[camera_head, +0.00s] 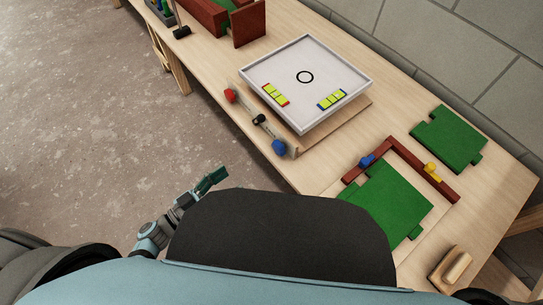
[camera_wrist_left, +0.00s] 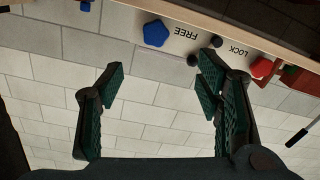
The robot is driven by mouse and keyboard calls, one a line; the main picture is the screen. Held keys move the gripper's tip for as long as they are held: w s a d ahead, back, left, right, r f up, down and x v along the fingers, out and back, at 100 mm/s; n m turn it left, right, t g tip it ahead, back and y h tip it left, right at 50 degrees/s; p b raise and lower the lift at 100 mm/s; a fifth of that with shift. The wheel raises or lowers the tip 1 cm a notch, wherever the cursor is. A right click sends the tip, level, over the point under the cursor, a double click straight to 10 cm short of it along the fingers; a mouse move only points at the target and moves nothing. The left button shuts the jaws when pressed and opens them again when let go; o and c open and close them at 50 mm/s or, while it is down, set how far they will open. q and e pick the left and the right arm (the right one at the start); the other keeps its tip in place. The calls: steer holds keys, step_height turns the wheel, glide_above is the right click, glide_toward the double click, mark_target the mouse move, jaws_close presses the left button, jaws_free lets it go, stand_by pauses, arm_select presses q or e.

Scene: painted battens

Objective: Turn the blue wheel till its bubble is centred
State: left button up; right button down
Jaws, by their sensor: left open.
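The blue wheel (camera_head: 279,147) sits on the front edge of the board under a white square tray (camera_head: 258,83); the left wrist view shows it as a pentagonal knob (camera_wrist_left: 156,33). A blue-marked yellow vial (camera_head: 331,100) and a red-marked one (camera_head: 275,95) lie on the tray; their bubbles are too small to judge. The red wheel (camera_head: 230,95) is at the edge's other end. My left gripper (camera_head: 212,180) is open and empty, off the table's front edge, apart from the blue wheel. In its wrist view the fingertips (camera_wrist_left: 160,80) spread below the wheel. My right gripper is out of view.
Black knobs (camera_head: 259,119) sit between the wheels, near the words FREE and LOCK. Green panels (camera_head: 448,138) and a red-brown frame (camera_head: 405,152) with blue and yellow pieces lie to the right. A wooden block (camera_head: 451,270) is near the right corner. Open floor lies before the table.

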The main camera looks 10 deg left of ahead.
arm_select(q)
steer(key=d+r, duration=0.1)
steer(key=d, duration=0.1)
steer(key=b, duration=0.1)
glide_toward(276, 149)
steer(key=shift+g+h, duration=0.3)
steer(key=shift+h, duration=0.1)
steer(key=x, duration=0.4)
steer(key=shift+w+a+f, duration=0.2)
steer(key=shift+w+a, duration=0.05)
steer(key=shift+w, duration=0.2)
steer(key=x, duration=0.3)
steer(key=shift+d+r+b, duration=0.1)
steer(key=shift+d+b, duration=0.15)
steer(key=shift+b, duration=0.1)
steer(key=shift+w+d, duration=0.35)
steer(key=c, duration=1.2)
steer(key=shift+o, duration=0.2)
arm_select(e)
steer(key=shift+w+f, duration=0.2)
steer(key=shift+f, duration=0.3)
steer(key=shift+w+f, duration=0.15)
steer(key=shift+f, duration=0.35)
arm_select(q)
steer(key=shift+m, duration=0.4)
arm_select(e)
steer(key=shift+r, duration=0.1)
